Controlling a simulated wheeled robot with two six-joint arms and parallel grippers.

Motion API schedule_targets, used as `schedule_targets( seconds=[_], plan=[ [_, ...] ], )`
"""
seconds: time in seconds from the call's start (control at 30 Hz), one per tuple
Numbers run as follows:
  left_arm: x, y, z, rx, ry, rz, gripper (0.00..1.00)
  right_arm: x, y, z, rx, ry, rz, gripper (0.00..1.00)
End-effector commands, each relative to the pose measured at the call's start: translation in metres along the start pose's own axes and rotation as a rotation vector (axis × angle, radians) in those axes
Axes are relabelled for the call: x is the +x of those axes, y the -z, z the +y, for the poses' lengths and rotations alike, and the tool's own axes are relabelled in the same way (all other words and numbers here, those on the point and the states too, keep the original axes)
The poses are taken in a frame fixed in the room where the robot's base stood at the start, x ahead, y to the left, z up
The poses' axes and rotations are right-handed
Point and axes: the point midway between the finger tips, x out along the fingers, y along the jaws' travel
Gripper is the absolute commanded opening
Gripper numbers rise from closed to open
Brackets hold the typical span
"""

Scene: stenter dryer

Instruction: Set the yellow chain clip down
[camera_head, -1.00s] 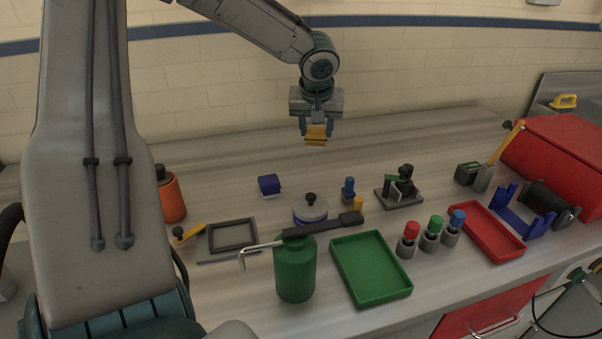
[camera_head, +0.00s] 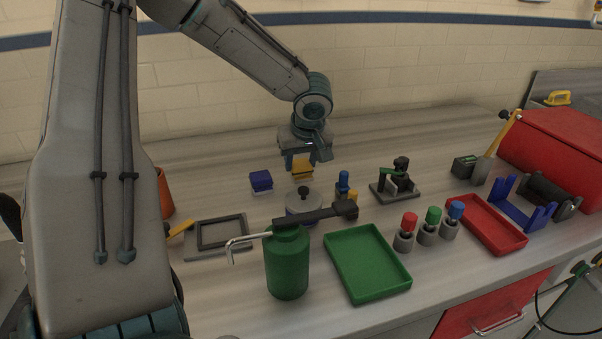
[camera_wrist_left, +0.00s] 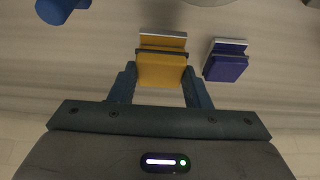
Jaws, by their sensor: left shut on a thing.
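The yellow chain clip (camera_head: 302,168) is between the fingers of my left gripper (camera_head: 302,167), which is shut on it. In the left wrist view the clip (camera_wrist_left: 161,67) shows as a yellow block with a pale metal edge, and the two dark fingers of my left gripper (camera_wrist_left: 160,85) press on its sides. In the head view the clip hangs above the table (camera_head: 230,165), behind the round lidded tin; the gap below it is hard to judge. My right gripper is not in view.
A blue clip (camera_head: 261,181) lies just left of the held clip; it also shows in the left wrist view (camera_wrist_left: 226,62). The lidded tin (camera_head: 303,203) and a blue-topped piece (camera_head: 343,184) are close in front. A green bottle (camera_head: 287,265) and green tray (camera_head: 368,262) stand nearer.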

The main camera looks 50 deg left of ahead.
Motion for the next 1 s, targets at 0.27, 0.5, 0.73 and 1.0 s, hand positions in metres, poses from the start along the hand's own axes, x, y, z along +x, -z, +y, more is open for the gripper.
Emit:
schedule_targets(
  seconds=[0.27,0.5,0.73,1.0],
  plan=[
    [0.031,-0.013,-0.001,0.002,0.001,-0.001,0.14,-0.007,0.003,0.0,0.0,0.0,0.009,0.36],
    [0.03,-0.013,0.0,0.002,0.0,0.0,0.14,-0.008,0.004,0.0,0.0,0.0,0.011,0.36],
    [0.033,-0.014,0.0,0.002,0.0,0.0,0.14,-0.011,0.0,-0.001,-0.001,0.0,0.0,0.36],
    [0.032,-0.014,0.0,0.002,0.0,-0.001,0.65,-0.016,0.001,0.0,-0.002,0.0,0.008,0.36]
  ],
)
